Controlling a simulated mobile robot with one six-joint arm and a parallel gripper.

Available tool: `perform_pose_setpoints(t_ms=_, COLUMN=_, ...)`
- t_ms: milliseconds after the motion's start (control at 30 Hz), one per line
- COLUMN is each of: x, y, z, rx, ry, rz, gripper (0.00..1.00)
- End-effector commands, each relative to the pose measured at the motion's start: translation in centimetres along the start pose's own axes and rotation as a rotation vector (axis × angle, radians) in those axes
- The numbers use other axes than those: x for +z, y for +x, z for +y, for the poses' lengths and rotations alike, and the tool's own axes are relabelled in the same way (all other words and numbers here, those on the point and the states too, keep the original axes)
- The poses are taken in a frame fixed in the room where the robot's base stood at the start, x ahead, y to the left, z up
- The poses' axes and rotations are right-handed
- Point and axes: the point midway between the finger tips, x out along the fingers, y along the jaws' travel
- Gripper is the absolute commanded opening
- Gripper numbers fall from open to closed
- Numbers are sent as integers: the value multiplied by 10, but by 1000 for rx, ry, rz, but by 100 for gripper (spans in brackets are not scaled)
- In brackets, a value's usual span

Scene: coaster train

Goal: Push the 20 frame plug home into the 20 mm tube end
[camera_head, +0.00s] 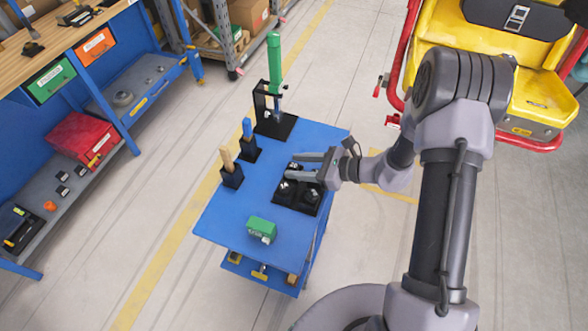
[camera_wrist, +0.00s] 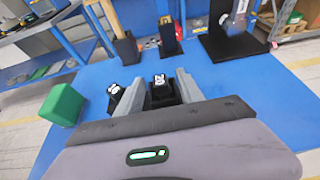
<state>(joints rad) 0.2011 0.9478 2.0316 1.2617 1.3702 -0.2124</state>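My gripper (camera_head: 294,166) reaches over the blue cart top from the right. In the wrist view its two grey fingers (camera_wrist: 163,85) are apart. The 20 frame plug, a black piece with a white "20" label (camera_wrist: 159,80), stands between the fingertips. It looks unclamped, though the fingers hide its sides. A second black plug with a white label (camera_wrist: 114,92) is just left of the left finger. In the head view the plugs sit on a black holder (camera_head: 283,205), partly hidden by my gripper. I cannot make out the 20 mm tube end in either view.
A green block (camera_head: 262,227) lies near the cart's front edge. A yellow seat car with red tubes (camera_head: 401,62) is at right.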

Motion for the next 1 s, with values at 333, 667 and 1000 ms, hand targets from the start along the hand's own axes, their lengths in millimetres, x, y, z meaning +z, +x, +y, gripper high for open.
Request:
perform_pose_setpoints(t_ms=333, x=0, y=0, z=0, rx=0, ry=0, rz=0, gripper=0)
perform_pose_setpoints(t_ms=667, x=33, y=-14, z=-1, rx=-2, ry=-4, rz=-1, gripper=0)
perform_pose_setpoints(t_ms=1000, x=92, y=-39, z=0, rx=0, ry=-1, rz=0, gripper=0)
